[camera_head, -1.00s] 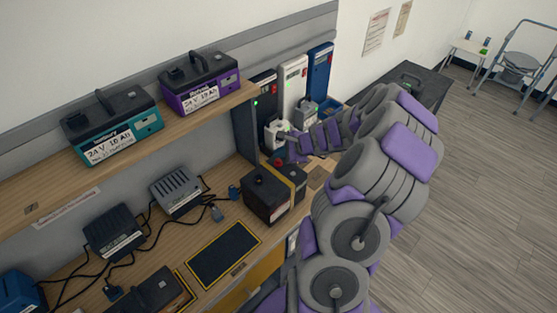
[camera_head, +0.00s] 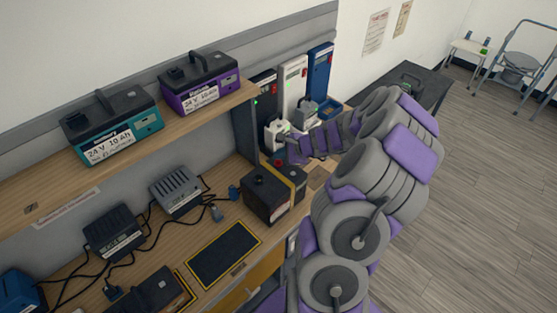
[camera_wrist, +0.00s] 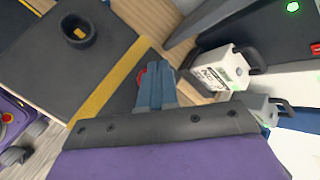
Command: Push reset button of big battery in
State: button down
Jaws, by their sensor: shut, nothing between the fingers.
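The big battery (camera_head: 270,200) is a black box with a yellow band on the bench, left of my arm. In the wrist view its dark top (camera_wrist: 45,62) shows a black round knob and the yellow band (camera_wrist: 106,82). The red reset button (camera_wrist: 142,76) shows on the dark part beyond the band, partly hidden by my fingers. It shows as a small red spot in the head view (camera_head: 278,163). My gripper (camera_wrist: 154,72) is shut and empty, its tips right beside the button. I cannot tell whether they touch it.
A white battery (camera_wrist: 222,68) with a handle stands close to the right of my fingers. Tall black, white (camera_head: 292,80) and blue (camera_head: 319,72) units stand behind. A shelf (camera_head: 130,143) holds teal and purple batteries. Chargers (camera_head: 112,230) and cables lie on the bench's left.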

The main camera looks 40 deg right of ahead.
jog(key=shift+f+b, duration=0.3)
jog(key=shift+f, duration=0.4)
dwell(0.6)
jog(key=shift+r, duration=0.1)
jog(key=shift+r+p, duration=1)
jog(key=shift+r, duration=0.05)
notch_tip(320, 180, up, 5)
jog(key=p, duration=0.4)
dwell(0.8)
